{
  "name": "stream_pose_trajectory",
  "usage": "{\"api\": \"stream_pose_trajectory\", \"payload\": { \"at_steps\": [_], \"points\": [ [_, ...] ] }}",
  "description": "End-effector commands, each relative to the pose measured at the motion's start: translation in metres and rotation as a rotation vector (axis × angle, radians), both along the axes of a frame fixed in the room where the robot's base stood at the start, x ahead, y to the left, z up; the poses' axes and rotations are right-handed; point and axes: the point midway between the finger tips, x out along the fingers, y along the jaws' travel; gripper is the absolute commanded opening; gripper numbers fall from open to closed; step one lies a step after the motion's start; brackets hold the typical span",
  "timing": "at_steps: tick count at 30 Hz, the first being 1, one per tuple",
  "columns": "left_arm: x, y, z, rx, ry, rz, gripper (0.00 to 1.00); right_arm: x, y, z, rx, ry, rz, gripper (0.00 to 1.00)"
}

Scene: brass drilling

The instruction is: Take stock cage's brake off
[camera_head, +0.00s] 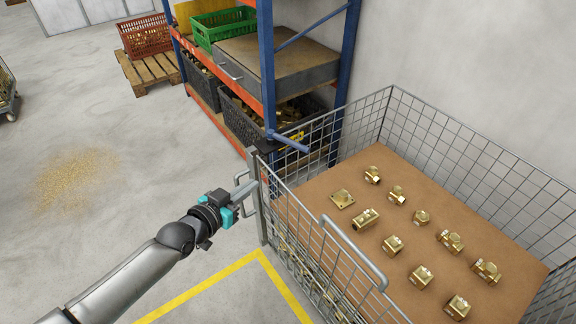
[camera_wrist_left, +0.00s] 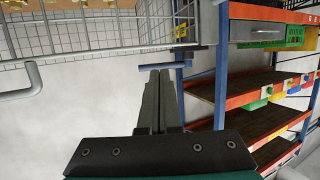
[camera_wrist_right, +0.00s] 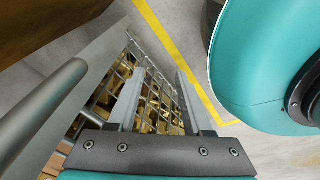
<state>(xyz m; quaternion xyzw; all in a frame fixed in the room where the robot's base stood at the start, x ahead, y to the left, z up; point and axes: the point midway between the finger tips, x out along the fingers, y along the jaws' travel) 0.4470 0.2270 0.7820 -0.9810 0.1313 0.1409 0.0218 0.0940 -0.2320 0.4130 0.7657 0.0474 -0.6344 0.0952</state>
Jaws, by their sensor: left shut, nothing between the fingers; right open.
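The stock cage (camera_head: 455,138) is a grey wire-mesh cage at the right of the head view, with brass fittings on a brown board. A blue lever (camera_head: 288,142) on a dark mount stands at its near-left corner post; it looks like the brake handle. The lever also shows as a blue bar (camera_wrist_left: 163,66) in the left wrist view, just beyond the fingertips. My left gripper (camera_head: 251,187) is shut and empty, beside the corner post and below the lever. My right gripper (camera_wrist_right: 145,85) is open and empty, above mesh with brass pieces behind it.
A blue-and-orange rack (camera_head: 265,70) with crates stands right behind the lever. A grey handle bar (camera_head: 352,252) rises from the cage's near side. Yellow floor tape (camera_head: 205,287) runs in front. Floor at left is open, with brass-coloured shavings (camera_head: 75,182).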

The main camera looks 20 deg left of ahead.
Motion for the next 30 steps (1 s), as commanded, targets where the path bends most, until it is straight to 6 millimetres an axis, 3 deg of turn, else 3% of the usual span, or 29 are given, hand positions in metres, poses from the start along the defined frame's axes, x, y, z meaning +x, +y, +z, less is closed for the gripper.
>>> {"api": "stream_pose_trajectory", "payload": {
  "at_steps": [3,7,20,30],
  "points": [
    [0.006,-0.010,0.022,-0.022,-0.063,-0.036,0.00,0.007,-0.002,-0.011,-0.001,-0.013,-0.001,0.50],
    [0.007,-0.014,0.033,-0.031,-0.085,-0.048,0.00,0.009,-0.003,-0.012,-0.002,-0.018,-0.002,0.50],
    [0.013,-0.015,0.032,-0.032,-0.086,-0.047,0.00,0.008,-0.004,-0.013,-0.005,-0.012,-0.002,0.50],
    [0.050,-0.027,0.023,-0.033,-0.087,-0.046,0.00,0.033,0.012,-0.012,0.010,-0.019,-0.002,0.50]
  ]
}}
